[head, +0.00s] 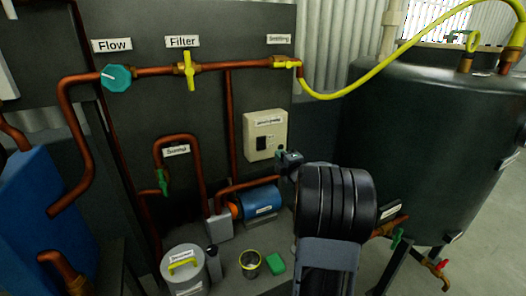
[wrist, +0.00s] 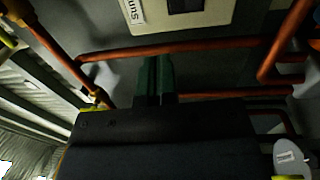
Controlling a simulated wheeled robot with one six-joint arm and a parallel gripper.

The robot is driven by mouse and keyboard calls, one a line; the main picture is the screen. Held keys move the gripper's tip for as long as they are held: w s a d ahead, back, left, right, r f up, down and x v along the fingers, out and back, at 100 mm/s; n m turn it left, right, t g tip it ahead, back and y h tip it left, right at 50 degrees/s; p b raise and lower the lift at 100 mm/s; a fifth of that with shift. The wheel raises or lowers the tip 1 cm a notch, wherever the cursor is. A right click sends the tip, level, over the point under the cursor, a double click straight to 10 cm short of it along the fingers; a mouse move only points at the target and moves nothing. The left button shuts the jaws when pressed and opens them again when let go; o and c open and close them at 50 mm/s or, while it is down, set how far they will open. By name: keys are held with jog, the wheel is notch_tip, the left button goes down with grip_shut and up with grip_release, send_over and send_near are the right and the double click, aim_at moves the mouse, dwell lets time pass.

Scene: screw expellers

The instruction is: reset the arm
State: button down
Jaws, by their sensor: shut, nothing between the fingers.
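My arm rises from the lower right of the head view, with a thick dark wrist section in front of the machine. My gripper (head: 287,158) is partly hidden behind it, in front of the wall below the cream control box (head: 262,143) and above the blue motor (head: 262,202). In the wrist view, the two dark green fingers of my gripper (wrist: 154,72) are together with nothing between them. They point toward copper pipes (wrist: 190,46) that cross the view. Whether the fingers touch anything is unclear.
A large dark tank (head: 445,140) stands close on the right, with a yellow hose (head: 362,88) arching to it. The flow valve (head: 116,78) and filter valve (head: 189,70) are on the wall. A lidded pot (head: 184,273), a cup (head: 250,264) and a green block (head: 275,263) stand below.

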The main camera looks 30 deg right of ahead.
jog(key=s+d+f+m+g+h, duration=0.45)
jog(key=f+m+g, duration=0.3)
jog(key=m, duration=0.25)
jog(key=s+a+m+g+y+p, duration=0.2)
jog(key=s+a+m+g+p, duration=0.3)
jog(key=a, duration=0.2)
jog(key=s+a+r+g+y+p, duration=0.1)
jog(key=s+a+r+p, duration=0.3)
jog(key=a, duration=0.5)
jog(key=s+a+r+y+p, duration=0.2)
jog(key=s+a+r+p, duration=0.2)
jog(key=a+r, duration=0.4)
jog(key=s+a+r+m+g+y+p, duration=0.1)
jog(key=s+a+r+p, duration=0.3)
jog(key=a, duration=0.6)
notch_tip(320, 180, up, 3)
jog(key=shift+a+f+g+y+p, duration=0.2)
jog(key=shift+a+g+y+p, duration=0.2)
jog(key=shift+y+p, duration=0.6)
jog(key=shift+h, duration=0.25)
